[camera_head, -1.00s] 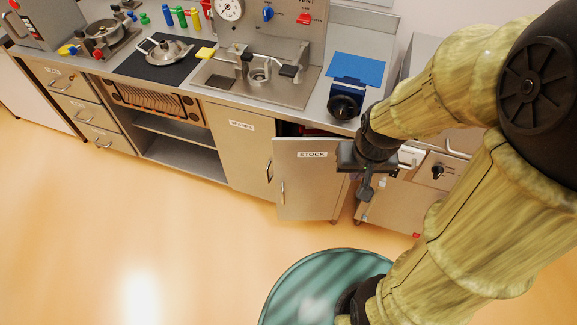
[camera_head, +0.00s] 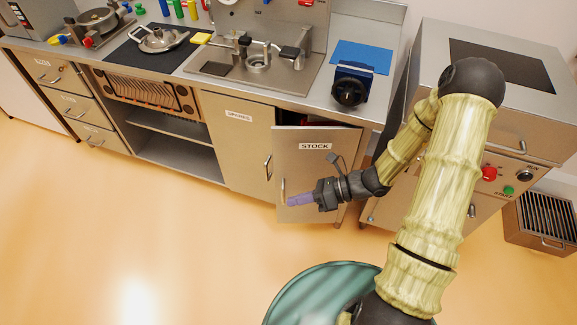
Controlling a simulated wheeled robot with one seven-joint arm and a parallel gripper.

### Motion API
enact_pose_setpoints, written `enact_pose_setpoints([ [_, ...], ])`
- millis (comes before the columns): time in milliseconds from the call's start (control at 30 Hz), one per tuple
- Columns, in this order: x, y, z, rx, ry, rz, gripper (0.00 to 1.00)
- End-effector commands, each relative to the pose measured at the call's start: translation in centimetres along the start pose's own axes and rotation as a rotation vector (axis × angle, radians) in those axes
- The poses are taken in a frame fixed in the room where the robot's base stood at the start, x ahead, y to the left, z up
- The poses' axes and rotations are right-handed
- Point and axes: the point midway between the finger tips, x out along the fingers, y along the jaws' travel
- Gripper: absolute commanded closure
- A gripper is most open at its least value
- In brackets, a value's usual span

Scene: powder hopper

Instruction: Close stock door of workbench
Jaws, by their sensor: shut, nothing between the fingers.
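The stock door (camera_head: 305,165) is a grey panel labelled STOCK under the right part of the workbench (camera_head: 300,98). It stands ajar, swung out from the cabinet, with a dark gap along its top. Its vertical bar handle (camera_head: 282,191) is near its left edge. I cannot tell whether the fingers touch the door or handle. My gripper and wrist hide part of the door's lower right.
The spares door (camera_head: 238,150) left of the stock door looks shut. A grey machine (camera_head: 450,150) with red and green buttons stands close on the right. A slatted metal box (camera_head: 543,222) is on the floor at far right. The floor at left is clear.

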Motion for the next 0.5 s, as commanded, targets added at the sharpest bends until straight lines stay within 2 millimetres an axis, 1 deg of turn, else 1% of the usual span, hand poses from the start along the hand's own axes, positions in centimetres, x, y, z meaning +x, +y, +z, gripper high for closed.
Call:
enact_pose_setpoints([
  [33, 0.8, -2.0, -0.7, 0.110, -0.092, -0.008, 1.00],
  [100, 1.3, -4.3, -0.7, 0.261, -0.224, -0.020, 1.00],
  [167, 1.5, -6.4, -0.8, 0.390, -0.340, -0.029, 1.00],
  [300, 1.2, -11.7, -1.6, 0.680, -0.614, -0.043, 1.00],
  [400, 0.7, -14.9, -2.5, 0.844, -0.780, -0.047, 1.00],
  [500, 0.1, -16.9, -3.3, 0.947, -0.890, -0.049, 1.00],
])
